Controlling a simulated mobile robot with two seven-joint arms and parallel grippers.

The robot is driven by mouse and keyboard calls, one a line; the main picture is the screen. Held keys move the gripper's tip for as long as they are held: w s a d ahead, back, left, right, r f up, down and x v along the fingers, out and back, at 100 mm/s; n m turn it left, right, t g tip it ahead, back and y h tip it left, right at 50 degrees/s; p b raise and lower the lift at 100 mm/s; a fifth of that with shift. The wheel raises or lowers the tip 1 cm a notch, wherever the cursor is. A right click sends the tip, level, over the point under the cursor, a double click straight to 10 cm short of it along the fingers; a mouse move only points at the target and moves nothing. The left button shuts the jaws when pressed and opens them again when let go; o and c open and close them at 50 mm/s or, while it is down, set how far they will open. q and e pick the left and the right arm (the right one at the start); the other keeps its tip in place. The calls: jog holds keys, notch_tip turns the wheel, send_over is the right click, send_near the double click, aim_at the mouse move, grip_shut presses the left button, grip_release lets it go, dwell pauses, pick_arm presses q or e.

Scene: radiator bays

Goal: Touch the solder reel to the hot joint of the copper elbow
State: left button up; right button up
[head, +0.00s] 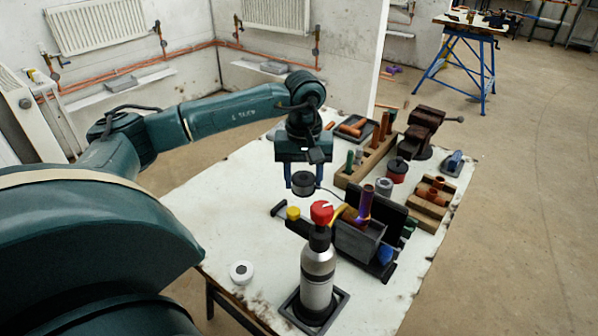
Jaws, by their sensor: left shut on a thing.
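My left gripper (304,188) points down above the table and is shut on the solder reel (304,181), a small dark round spool. A thin strand of solder runs from the reel to the right, toward the copper elbow (351,216). The elbow sits low at an upright copper pipe, over a grey block (358,243). The reel is apart from the elbow, to its upper left in the picture. I cannot tell whether the strand's tip touches the joint. The torch's red top partly hides that area. My right gripper is not in view.
A silver bottle (318,275) with a red top stands upright in a black tray in front of the elbow. A dark vise (421,128), a wooden rack (367,160) and copper fittings (433,189) fill the back right. A white roll (241,272) lies front left. The table's left is clear.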

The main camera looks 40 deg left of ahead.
pick_arm(q)
jog(key=shift+w+d+f, duration=0.1)
jog(key=shift+d+f, duration=0.2)
jog(key=shift+d, duration=0.05)
dwell(0.3)
jog(key=shift+w+d+f+b, duration=0.15)
jog(key=shift+d+f+b, duration=0.1)
jog(key=shift+d, duration=0.3)
jog(key=shift+w+d+f+b, duration=0.1)
jog(key=shift+w+d+f, duration=0.1)
jog(key=shift+d, duration=0.3)
dwell(1.7)
dwell(0.8)
jog(key=shift+s+a+r+p, duration=0.2)
jog(key=shift+s+a+r, duration=0.05)
jog(key=shift+a+r, duration=0.6)
jog(key=shift+s+a+r+p, duration=0.2)
jog(key=shift+s+a+r, duration=0.05)
jog(key=shift+a+r, duration=0.55)
jog(key=shift+f, duration=0.1)
jog(key=shift+r+p, duration=1.35)
jog(key=shift+r, duration=0.65)
